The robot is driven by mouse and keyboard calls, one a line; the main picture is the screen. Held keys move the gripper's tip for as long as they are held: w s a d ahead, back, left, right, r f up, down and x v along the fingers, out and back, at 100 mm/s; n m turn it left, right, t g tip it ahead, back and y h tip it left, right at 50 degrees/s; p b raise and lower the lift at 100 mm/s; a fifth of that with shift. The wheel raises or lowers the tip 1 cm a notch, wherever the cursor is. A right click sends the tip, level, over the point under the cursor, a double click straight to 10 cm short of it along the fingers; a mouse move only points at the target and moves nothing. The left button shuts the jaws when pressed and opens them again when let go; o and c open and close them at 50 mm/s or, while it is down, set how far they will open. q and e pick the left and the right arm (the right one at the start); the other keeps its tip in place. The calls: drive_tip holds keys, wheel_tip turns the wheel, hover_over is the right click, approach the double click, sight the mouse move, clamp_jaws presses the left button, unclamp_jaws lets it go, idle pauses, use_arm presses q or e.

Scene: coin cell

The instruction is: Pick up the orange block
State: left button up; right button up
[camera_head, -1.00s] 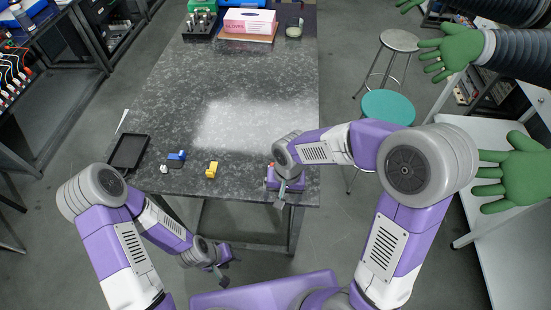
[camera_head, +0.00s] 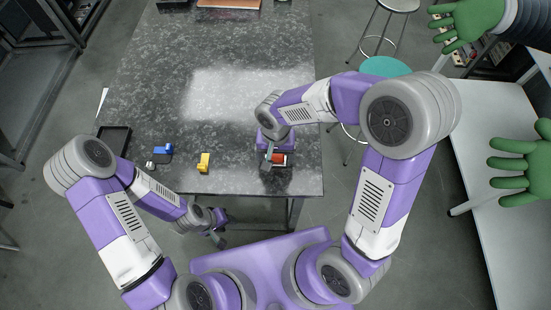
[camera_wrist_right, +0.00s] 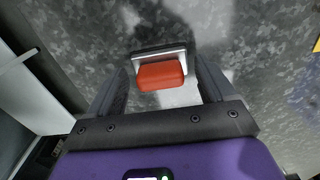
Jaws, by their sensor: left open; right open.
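The orange block (camera_wrist_right: 161,76), red-orange with rounded edges, sits on a small grey-and-black holder (camera_wrist_right: 160,52) in the right wrist view. In the head view the block (camera_head: 280,159) is near the table's front edge, partly hidden by my right gripper (camera_head: 272,156). In the right wrist view my right gripper (camera_wrist_right: 163,82) is open, with one finger on each side of the block and a gap on both sides. My left gripper (camera_head: 218,228) is low in front of the table, open and away from the block.
On the dark speckled table (camera_head: 230,180) stand a yellow block (camera_head: 204,161), a blue block (camera_head: 163,149), a small white piece (camera_head: 149,163) and a black tray (camera_head: 115,137). The table's middle is clear. A teal stool (camera_head: 385,67) stands to the right.

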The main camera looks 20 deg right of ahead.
sight(276, 155)
drive_tip(key=shift+f, duration=0.25)
drive_tip(key=c, duration=0.9)
drive_tip(key=shift+r, duration=0.15)
wheel_tip(276, 155, up, 10)
drive_tip(key=shift+f+p, duration=0.1)
drive_tip(key=shift+p, duration=1)
